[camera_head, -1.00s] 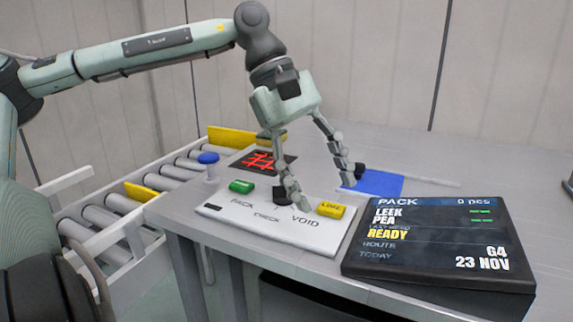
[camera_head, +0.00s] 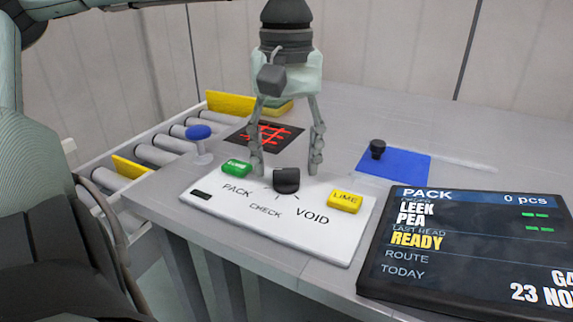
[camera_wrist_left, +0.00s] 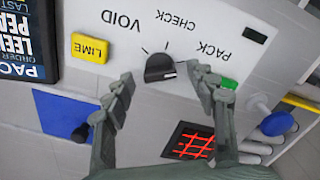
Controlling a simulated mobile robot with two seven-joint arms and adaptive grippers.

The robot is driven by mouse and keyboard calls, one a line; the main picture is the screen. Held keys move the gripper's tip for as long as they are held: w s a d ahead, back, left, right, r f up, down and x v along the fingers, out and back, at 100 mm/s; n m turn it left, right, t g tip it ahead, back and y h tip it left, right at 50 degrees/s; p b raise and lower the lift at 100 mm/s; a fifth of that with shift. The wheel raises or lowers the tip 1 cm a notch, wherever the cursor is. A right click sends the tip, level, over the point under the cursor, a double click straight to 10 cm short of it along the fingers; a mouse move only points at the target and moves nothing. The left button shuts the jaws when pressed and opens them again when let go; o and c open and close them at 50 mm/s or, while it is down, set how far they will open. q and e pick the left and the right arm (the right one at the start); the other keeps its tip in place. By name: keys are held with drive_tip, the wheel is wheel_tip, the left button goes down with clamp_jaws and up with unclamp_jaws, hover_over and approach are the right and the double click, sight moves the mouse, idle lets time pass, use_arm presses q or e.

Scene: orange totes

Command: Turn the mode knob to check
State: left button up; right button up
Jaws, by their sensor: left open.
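The black mode knob (camera_head: 286,180) stands on the white panel (camera_head: 308,241), which has printed labels PACK, CHECK and VOID. In the left wrist view the knob (camera_wrist_left: 160,67) shows a small white mark toward its right side; I cannot tell for sure which label it points at. My left gripper (camera_head: 287,171) points down with its fingers open, one on each side of the knob. In the left wrist view the open fingertips (camera_wrist_left: 160,74) flank the knob with gaps on both sides. My right gripper is in neither view.
A green button (camera_head: 236,167) and a yellow LIME button (camera_head: 345,202) flank the knob. A blue-topped post (camera_head: 199,133) stands left, a black stamp-like piece (camera_head: 377,149) by a blue mat (camera_head: 400,167) right. The PACK screen (camera_head: 470,245) is at front right.

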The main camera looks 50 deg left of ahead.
use_arm(q)
drive_tip(key=shift+f, duration=0.75)
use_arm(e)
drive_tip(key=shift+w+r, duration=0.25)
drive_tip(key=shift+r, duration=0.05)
use_arm(q)
drive_tip(key=c, duration=0.9)
drive_tip(key=shift+c, duration=1.3)
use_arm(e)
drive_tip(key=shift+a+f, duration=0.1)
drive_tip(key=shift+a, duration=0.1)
